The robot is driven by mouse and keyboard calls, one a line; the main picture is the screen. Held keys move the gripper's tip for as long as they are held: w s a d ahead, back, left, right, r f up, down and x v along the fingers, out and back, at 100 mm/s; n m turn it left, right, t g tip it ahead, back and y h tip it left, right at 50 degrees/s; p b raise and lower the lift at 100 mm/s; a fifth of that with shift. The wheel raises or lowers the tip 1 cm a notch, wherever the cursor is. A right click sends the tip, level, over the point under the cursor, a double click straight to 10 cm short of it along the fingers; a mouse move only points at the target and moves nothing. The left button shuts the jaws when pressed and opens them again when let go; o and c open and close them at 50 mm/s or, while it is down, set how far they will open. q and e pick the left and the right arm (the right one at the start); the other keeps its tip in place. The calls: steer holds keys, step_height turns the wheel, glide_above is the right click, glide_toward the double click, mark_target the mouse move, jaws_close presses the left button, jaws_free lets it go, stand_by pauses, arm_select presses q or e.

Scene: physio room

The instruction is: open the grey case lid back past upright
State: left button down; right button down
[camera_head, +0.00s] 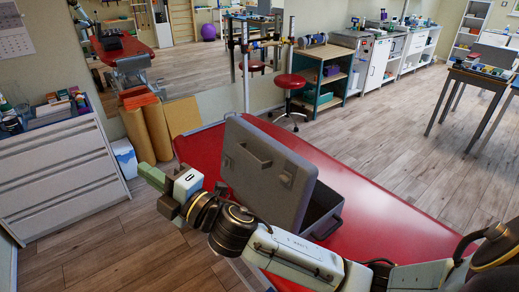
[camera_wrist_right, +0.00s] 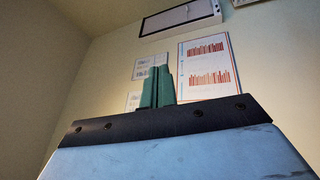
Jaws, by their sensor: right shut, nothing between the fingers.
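The grey case (camera_head: 323,212) sits on the red-topped table. Its lid (camera_head: 262,165) is raised steeply, with a broad face with a dark handle turned towards me. I cannot tell exactly whether it is past upright. The open base shows to the right of the lid, and my right arm hides its near part. My right gripper (camera_head: 150,175) is to the left of the lid, apart from it in the picture, and is shut and empty. Its green fingers (camera_wrist_right: 157,87) are together in the right wrist view, against a wall. My left gripper is not in view.
The red table (camera_head: 370,235) has bare room right of the case. A white drawer unit (camera_head: 60,170) stands at left, with tan rolls (camera_head: 152,130) beside it. A red stool (camera_head: 290,83) stands behind the table. The wrist view shows wall posters (camera_wrist_right: 207,68).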

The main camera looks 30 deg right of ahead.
steer(key=s+a+r+n+g+y, duration=0.15)
steer(key=a+n+g+y, duration=0.35)
steer(key=n, duration=0.6)
steer(key=s+a+r+n+g+y, duration=0.15)
steer(key=a+n+g+y, duration=0.25)
steer(key=n+g, duration=0.45)
steer(key=w+d+f+n+g+h, duration=0.2)
steer(key=w+d+f+n+h, duration=0.1)
steer(key=d+n+h, duration=0.5)
steer(key=w+d+f+n+g+h, duration=0.25)
steer(key=d+f+n+h, duration=0.2)
steer(key=d, duration=0.55)
steer(key=w+d+r+h, duration=0.1)
steer(key=d+r+h, duration=0.25)
steer(key=d, duration=0.55)
steer(key=d+r+h, duration=0.3)
steer(key=d+h, duration=0.1)
steer(key=d, duration=0.4)
step_height(320, 180, down, 9)
steer(key=d, duration=0.1)
steer(key=shift+d+f+g, duration=0.2)
steer(key=shift+d+g, duration=0.1)
steer(key=shift+w, duration=0.1)
